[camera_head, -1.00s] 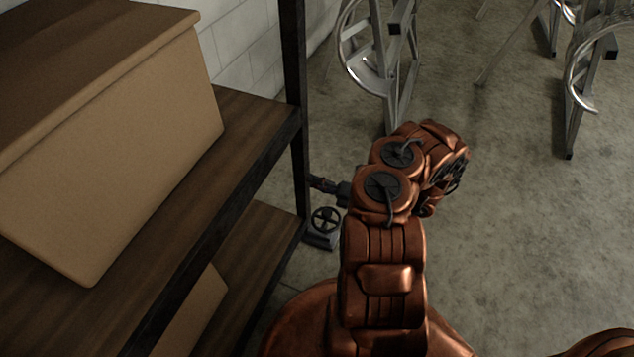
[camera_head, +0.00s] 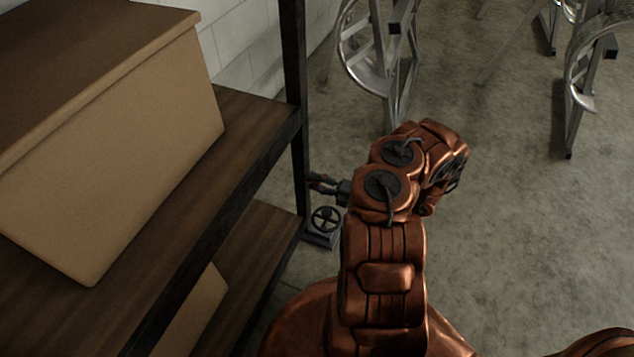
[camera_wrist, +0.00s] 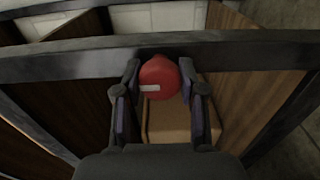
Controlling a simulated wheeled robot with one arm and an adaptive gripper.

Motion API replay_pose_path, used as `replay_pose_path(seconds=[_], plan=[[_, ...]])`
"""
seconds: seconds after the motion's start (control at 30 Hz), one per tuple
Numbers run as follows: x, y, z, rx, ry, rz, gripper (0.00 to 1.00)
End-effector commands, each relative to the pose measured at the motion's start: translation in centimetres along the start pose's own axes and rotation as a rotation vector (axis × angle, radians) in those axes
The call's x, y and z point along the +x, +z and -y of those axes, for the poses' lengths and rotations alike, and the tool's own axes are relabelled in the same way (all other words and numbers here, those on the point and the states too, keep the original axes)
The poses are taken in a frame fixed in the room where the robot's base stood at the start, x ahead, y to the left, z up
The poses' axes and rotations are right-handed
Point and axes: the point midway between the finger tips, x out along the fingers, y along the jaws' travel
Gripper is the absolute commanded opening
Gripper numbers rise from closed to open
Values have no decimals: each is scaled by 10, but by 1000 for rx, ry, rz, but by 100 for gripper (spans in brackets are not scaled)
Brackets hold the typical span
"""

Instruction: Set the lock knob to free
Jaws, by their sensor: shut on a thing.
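The red lock knob (camera_wrist: 160,77) shows in the wrist view as a round red cap with a short white mark on its left side. It stands at a dark metal bar. My gripper (camera_wrist: 159,88) is shut on it, with one finger at each side of the knob. In the head view my gripper (camera_head: 321,182) is beside the dark shelf post, at the end of my copper-coloured arm. The knob is too small and covered there to read.
A small black handwheel (camera_head: 325,219) on a grey base stands just below my gripper. A shelf (camera_head: 262,118) with a large cardboard box (camera_head: 120,150) fills the left. Metal frames (camera_head: 398,75) stand at the back; the floor (camera_head: 530,250) at right is clear.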

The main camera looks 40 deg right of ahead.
Motion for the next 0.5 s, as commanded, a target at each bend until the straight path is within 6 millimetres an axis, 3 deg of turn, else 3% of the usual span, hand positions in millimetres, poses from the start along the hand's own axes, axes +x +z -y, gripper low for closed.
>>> replay_pose_path(seconds=[0.1,0.13,0.33,0.5], plan=[[0,0,0,0,0,1,5],[0,0,0,0,0,1,43],[0,0,0,0,0,1,64],[0,0,0,-1,0,1,66]])
